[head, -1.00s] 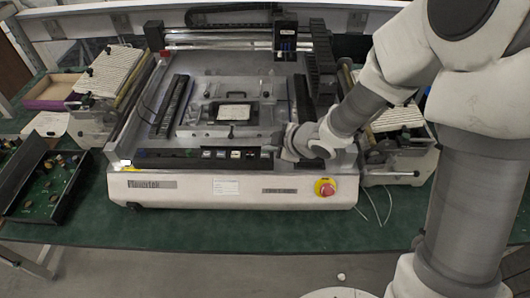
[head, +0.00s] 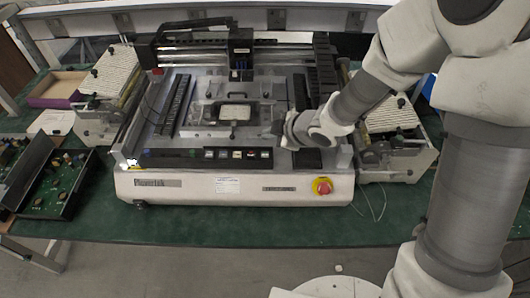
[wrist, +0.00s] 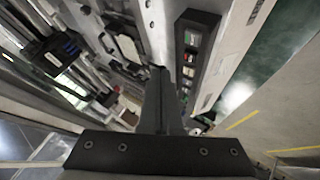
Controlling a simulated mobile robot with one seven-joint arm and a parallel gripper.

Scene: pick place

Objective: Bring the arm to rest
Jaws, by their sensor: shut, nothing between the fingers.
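My gripper (head: 279,133) is over the right part of a white bench machine (head: 230,188), just behind its front control panel. In the wrist view my gripper (wrist: 158,72) shows as dark fingers closed together with nothing between them. The machine's row of buttons (wrist: 190,52) lies beside the fingers in that view. My arm comes in from the right side of the head view. Whether the fingertips touch the machine cannot be told.
The machine stands on a green table (head: 250,225). Open circuit-board trays (head: 60,180) lie at left.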

